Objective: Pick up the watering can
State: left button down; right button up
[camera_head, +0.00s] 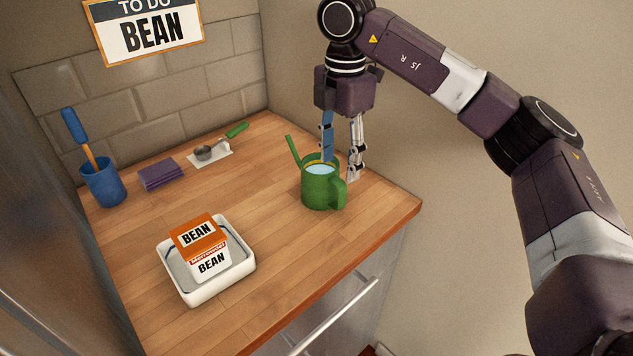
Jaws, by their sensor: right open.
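A green watering can (318,190) stands upright on the wooden counter, right of its middle. Its thin spout points up to the left, and its handle faces the front right. Light blue shows inside its open top. My right gripper (341,170) points down from above, its two fingers spread apart at the can's back rim. One finger is at the can's opening and the other is beside the can on the right. Whether the fingers touch the can is unclear. My left gripper is not in view.
A white tray (207,296) holds an orange and white BEAN box (211,265) at the front left. A blue cup (103,184) with a blue-handled tool, a purple cloth (161,174) and a green-handled scoop (207,153) stand along the back. The counter's middle is clear.

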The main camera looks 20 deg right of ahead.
aim_at(338, 181)
notch_tip(338, 181, down, 7)
jog(key=shift+f+p, duration=0.15)
jog(key=shift+p, duration=0.25)
jog(key=shift+c, duration=0.4)
grip_shut()
